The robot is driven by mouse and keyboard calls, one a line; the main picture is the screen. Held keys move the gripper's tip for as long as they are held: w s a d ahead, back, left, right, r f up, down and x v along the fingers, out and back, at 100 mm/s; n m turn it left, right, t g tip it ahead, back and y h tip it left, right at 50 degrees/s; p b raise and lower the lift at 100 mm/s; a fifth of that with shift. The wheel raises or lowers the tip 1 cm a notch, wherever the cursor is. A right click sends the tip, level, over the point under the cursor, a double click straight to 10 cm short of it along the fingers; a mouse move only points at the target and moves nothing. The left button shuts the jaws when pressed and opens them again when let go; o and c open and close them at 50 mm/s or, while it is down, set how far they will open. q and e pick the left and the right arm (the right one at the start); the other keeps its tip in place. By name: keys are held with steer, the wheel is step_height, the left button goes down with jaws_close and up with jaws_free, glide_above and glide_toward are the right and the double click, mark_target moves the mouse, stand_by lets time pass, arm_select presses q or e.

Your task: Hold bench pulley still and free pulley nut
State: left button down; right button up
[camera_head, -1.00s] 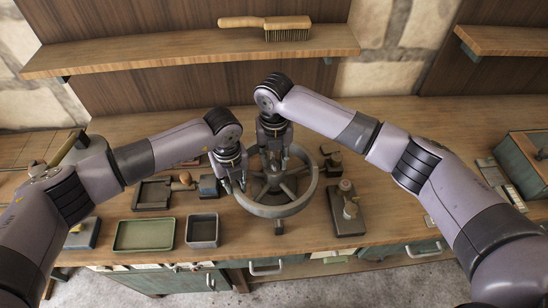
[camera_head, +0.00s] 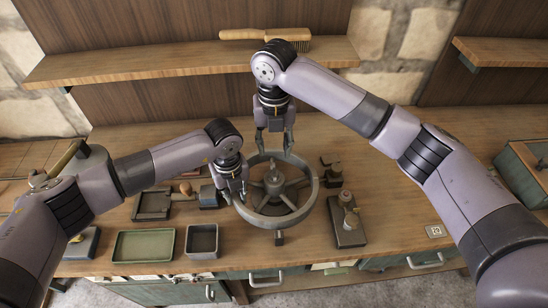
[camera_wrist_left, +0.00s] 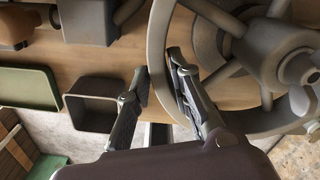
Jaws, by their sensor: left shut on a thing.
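The bench pulley (camera_head: 262,219) is a large grey spoked wheel lying flat above the bench. Its rim and spokes also show in the left wrist view (camera_wrist_left: 157,40). My left gripper (camera_head: 240,196) is shut on the near-left part of the rim; in the left wrist view its fingers (camera_wrist_left: 158,88) sit on either side of the rim. My right gripper (camera_head: 274,150) is open and appears empty, above and behind the hub.
A green tray (camera_head: 145,258) and a small grey bin (camera_head: 203,253) stand at the front left. A dark block with a knob (camera_head: 347,235) stands right of the pulley. A brush (camera_head: 290,35) lies on the upper shelf.

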arm_select(q)
steer(key=shift+s, duration=0.1)
arm_select(e)
steer(key=shift+r, duration=1.1)
arm_select(q)
steer(key=c, duration=1.4)
jaws_free()
steer(key=shift+c, duration=0.2)
arm_select(e)
step_height(320, 180, up, 12)
arm_select(q)
steer(key=shift+r, duration=0.1)
step_height(320, 180, up, 7)
steer(key=p, duration=0.4)
arm_select(e)
step_height(320, 180, up, 4)
steer(key=shift+r, duration=0.1)
